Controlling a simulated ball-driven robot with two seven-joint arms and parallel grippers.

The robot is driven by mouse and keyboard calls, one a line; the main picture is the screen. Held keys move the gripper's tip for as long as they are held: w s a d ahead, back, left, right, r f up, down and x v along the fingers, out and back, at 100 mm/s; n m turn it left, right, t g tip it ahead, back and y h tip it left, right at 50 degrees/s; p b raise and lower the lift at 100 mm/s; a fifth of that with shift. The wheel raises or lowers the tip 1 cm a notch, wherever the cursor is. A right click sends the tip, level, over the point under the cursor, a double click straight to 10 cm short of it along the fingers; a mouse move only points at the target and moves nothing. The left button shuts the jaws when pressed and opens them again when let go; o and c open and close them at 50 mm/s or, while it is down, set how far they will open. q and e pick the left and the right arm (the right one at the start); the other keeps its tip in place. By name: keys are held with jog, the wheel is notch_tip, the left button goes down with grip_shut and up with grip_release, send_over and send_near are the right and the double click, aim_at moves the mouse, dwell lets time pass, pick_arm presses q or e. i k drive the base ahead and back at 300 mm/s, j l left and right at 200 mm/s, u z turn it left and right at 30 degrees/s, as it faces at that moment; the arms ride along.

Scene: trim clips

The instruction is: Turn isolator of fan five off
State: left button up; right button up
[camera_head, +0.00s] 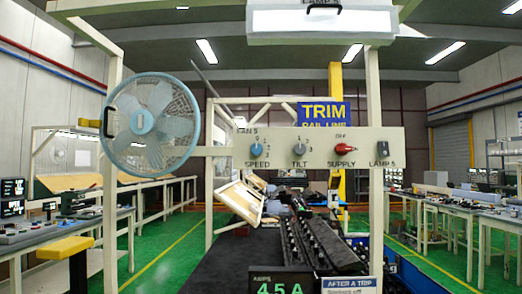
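The fan five panel (222,151) is a cream board across the middle of the view, with small "FAN 5" lettering at its left end. On its right part is a red rotary knob (344,153) labelled "SUPPLY", with small lettering above it. The knob's exact pointing direction is too small to tell. Left of it are a grey "TILT" knob (299,149) and a blue "SPEED" knob (257,150). A blue caged fan (150,124) is mounted at the panel's left. Neither of my grippers is in view.
A "LAMP 5" switch (382,148) sits at the panel's right end. Below, an amps display (281,283) reads 4.5 A, beside a sign (349,285) headed "AFTER A TRIP". A cream post (376,190) stands right of the supply knob. The panel's front looks unobstructed.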

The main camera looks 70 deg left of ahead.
aim_at(341, 148)
jog(key=u, duration=1.9)
